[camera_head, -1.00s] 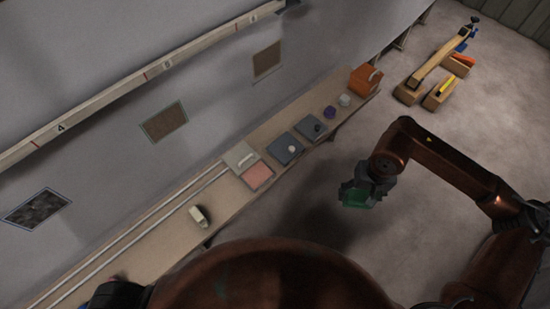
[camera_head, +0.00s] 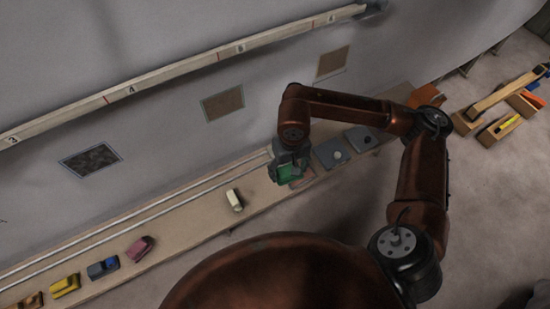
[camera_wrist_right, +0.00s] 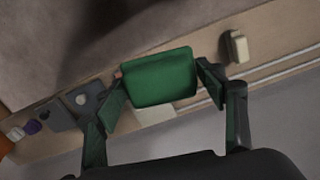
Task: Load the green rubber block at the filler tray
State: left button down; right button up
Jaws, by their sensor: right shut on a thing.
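My right gripper (camera_head: 286,164) is shut on the green rubber block (camera_wrist_right: 158,77). In the head view it holds the block over the bench, in front of a pink tray (camera_head: 303,182) that it partly covers. In the wrist view the block sits between the two fingers (camera_wrist_right: 162,88), its broad face to the camera. A gap between block and bench cannot be judged. Grey trays (camera_head: 331,153) (camera_head: 361,138) lie to the right of the pink one. Which tray is the filler tray, I cannot tell. My left gripper is not in view.
A cream block (camera_head: 235,200) lies on the bench (camera_head: 190,222) left of the gripper. Further left are a pink (camera_head: 141,248), a blue (camera_head: 103,268) and a yellow sanding block or toy-like piece (camera_head: 65,286). A rail (camera_head: 180,78) runs along the wall. Wooden pieces (camera_head: 500,128) lie on the floor at right.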

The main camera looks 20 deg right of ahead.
jog(key=w+d+f+m+p, duration=0.15)
jog(key=w+f+m, duration=0.5)
jog(key=m, duration=0.85)
jog(key=w+d+f+m, duration=0.1)
jog(key=d+f+m, duration=0.1)
jog(key=f+m, duration=0.3)
jog(key=w+d+f+m+b, duration=0.1)
jog(key=d+f+m, duration=0.2)
jog(key=f+m, duration=0.2)
jog(key=w+d+f+m+b, duration=0.1)
jog(key=d+f+m, duration=0.2)
jog(key=m, duration=0.6)
jog(key=shift+w+d+f, duration=0.1)
jog(key=shift+d+f, duration=0.05)
jog(key=shift+f, duration=0.35)
jog(key=shift+w+d+f, duration=0.1)
jog(key=shift+f, duration=0.4)
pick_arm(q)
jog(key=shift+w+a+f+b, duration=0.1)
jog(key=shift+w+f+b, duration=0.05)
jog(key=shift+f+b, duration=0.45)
pick_arm(e)
jog(key=shift+f, duration=0.6)
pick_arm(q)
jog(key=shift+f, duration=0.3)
pick_arm(e)
jog(key=shift+f, duration=0.55)
jog(key=shift+r, duration=0.1)
